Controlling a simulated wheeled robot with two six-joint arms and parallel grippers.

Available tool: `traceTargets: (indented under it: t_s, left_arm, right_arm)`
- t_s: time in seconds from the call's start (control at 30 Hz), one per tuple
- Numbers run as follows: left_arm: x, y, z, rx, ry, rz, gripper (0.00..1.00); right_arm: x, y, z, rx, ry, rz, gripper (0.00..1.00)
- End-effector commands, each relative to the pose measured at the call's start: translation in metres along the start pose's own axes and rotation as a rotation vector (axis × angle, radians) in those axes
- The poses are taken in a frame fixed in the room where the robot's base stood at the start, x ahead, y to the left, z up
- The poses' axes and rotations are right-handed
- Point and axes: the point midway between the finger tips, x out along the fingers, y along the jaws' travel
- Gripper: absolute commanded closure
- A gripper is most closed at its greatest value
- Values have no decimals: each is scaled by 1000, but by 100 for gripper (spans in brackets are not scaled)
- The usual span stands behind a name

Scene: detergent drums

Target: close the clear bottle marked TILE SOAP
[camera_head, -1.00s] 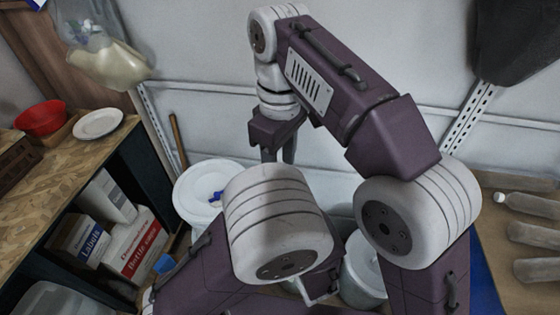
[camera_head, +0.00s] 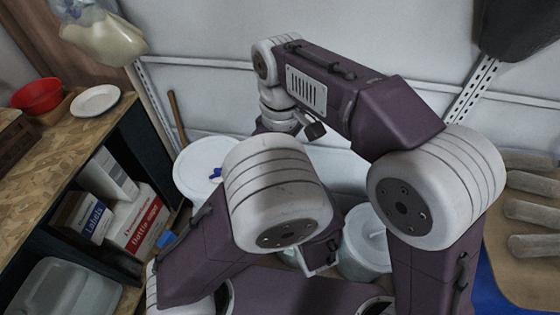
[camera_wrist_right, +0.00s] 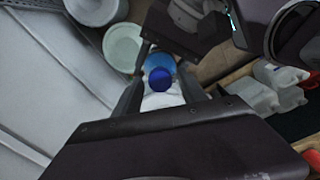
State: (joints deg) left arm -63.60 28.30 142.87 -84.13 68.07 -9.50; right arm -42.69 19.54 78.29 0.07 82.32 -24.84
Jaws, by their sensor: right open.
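My right gripper (camera_wrist_right: 160,92) is open in the right wrist view, with one dark finger on each side. Between the fingers in that picture shows a dark blue cap (camera_wrist_right: 161,80) above a pale, whitish body (camera_wrist_right: 164,99). I cannot tell how far these are from the fingers or whether the cap is seated. No TILE SOAP lettering is readable, so I cannot tell which bottle is marked. In the head view my right arm reaches up and leftward, its gripper mostly hidden. My left gripper is hidden behind its own arm joint.
In the head view a white drum (camera_head: 190,179) carries a blue item (camera_head: 216,174); another drum (camera_head: 366,239) stands to its right. Boxes (camera_head: 137,222) fill the left shelf. Clear jugs (camera_wrist_right: 257,95) show in the wrist view.

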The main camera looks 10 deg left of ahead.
Motion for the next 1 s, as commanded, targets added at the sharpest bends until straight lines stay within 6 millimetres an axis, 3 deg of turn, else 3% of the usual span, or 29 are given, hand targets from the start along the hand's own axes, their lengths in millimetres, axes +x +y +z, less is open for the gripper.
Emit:
traceTargets:
  t_s: [0.03, 0.17, 0.2, 0.5, 0.53, 0.6, 1.0]
  left_arm:
    - [0, 0, 1, -1, -2, 0, 100]
    - [0, 0, 1, -1, -2, 0, 100]
    - [0, 0, 1, -1, -2, 0, 100]
    - [0, 0, 1, -1, -2, 0, 100]
    - [0, 0, 1, -1, -2, 0, 100]
    - [0, 0, 1, -1, -2, 0, 100]
    - [0, 0, 1, -1, -2, 0, 100]
  right_arm:
    - [0, 0, 0, 0, 0, 0, 60]
    - [0, 0, 0, 0, 0, 0, 96]
    - [0, 0, 0, 0, 0, 0, 100]
    - [0, 0, 0, 10, 0, 0, 100]
    - [0, 0, 0, 10, 0, 0, 65]
    - [0, 0, 0, 10, 0, 0, 46]
    - [-8, 0, -1, 10, 1, 1, 45]
